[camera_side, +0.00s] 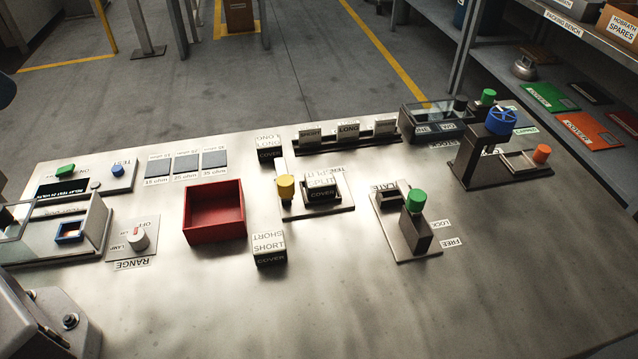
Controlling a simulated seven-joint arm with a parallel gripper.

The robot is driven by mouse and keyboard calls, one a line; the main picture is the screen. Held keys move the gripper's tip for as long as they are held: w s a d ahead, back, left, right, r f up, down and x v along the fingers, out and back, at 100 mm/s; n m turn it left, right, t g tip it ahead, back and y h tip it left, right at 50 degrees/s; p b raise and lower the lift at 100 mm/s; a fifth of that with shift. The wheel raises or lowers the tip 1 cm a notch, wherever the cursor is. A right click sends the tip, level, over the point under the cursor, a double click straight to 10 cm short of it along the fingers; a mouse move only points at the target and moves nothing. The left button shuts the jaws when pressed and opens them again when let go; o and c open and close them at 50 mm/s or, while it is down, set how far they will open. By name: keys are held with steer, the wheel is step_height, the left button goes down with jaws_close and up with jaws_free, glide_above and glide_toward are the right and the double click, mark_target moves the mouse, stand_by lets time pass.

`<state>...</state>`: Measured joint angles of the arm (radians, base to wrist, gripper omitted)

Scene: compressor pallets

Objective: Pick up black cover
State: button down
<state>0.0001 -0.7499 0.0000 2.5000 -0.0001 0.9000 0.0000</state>
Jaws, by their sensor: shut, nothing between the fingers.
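Several small black blocks carry the word COVER on their front faces. One black cover (270,156) stands at the back, by a white label reading LONG. Another black cover (271,260) stands nearer the front, by a label reading SHORT. A third black cover (322,194) sits on a metal plate (296,212) beside a yellow knob (286,187), by a label that seems to read SPLIT. All three are apart from each other. My gripper is not in view; only a grey part of my arm shows at the lower left.
A red open box (214,238) stands left of the covers. A green-knobbed fixture (414,228) and a blue-knobbed press (494,145) stand to the right. A rack of labelled cards (347,146) is behind. The front of the metal table (330,315) is clear.

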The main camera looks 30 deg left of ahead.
steer(key=c, duration=1.8)
jaws_free()
steer(key=shift+c, duration=0.2)
steer(key=o, duration=1.3)
